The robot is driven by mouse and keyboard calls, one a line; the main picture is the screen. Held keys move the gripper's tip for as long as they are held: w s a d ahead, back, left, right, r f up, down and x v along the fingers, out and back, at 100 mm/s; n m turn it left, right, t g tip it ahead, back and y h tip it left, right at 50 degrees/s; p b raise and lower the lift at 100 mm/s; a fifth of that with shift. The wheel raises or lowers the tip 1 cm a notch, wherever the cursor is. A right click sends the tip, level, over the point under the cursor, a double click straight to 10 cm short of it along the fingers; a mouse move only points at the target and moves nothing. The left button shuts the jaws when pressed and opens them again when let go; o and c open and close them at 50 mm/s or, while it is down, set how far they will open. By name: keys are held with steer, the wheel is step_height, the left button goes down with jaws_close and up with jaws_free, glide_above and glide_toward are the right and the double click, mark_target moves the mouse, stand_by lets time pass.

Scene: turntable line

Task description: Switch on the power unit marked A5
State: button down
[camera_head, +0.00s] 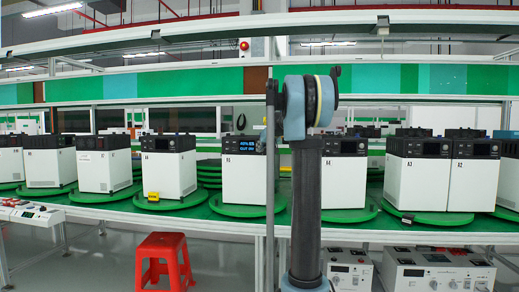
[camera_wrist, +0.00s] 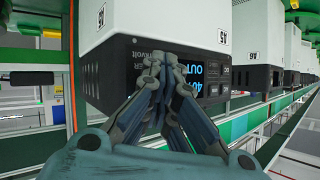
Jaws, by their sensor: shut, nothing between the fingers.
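The white power unit marked A5 (camera_head: 244,186) stands on a green turntable left of my arm in the head view. Its dark top panel has a lit blue display. In the wrist view, the unit (camera_wrist: 150,17) appears upside down, with its A5 label and the lit display (camera_wrist: 195,80) partly hidden by my fingers. My gripper (camera_wrist: 163,62) is shut and empty, its fingertips at the dark front panel beside the display. I cannot tell whether they touch it. The panel part behind the fingertips is hidden.
Several similar units stand in a row on green turntables (camera_head: 169,203), including A3 (camera_head: 408,183) and A2 (camera_head: 473,182), with dark displays. A metal post (camera_head: 270,175) stands just right of A5. A red stool (camera_head: 163,258) is in front of the line.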

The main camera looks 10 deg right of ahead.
steer(key=shift+s+a, duration=0.2)
steer(key=shift+s, duration=0.55)
steer(key=shift+s+a, duration=0.25)
steer(key=shift+s, duration=0.55)
steer(key=shift+s+a, duration=0.3)
steer(key=shift+s, duration=0.45)
steer(key=shift+s+a, duration=0.25)
steer(key=shift+s, duration=0.55)
steer(key=s+a+f+g, duration=0.1)
steer(key=s+f+g, duration=0.1)
steer(key=s+f, duration=0.55)
steer(key=s+a+f+g+h, duration=0.15)
steer(key=s+f, duration=0.25)
steer(key=s, duration=0.7)
steer(key=s+a+f+g+y, duration=0.1)
steer(key=s+a+f+g, duration=0.1)
steer(key=s+f, duration=0.5)
steer(key=s+d+f+g+h, duration=0.1)
steer(key=s+f, duration=0.5)
steer(key=s, duration=0.3)
steer(key=s+d+f+g+h, duration=0.1)
steer(key=s+d+f, duration=0.1)
steer(key=s+f, duration=0.5)
steer(key=s+d+f+m+g+h, duration=0.1)
steer(key=s+f+g, duration=0.1)
steer(key=s+f, duration=0.5)
steer(key=s, duration=0.5)
steer(key=shift+s+d+h, duration=0.35)
steer(key=shift+s, duration=0.05)
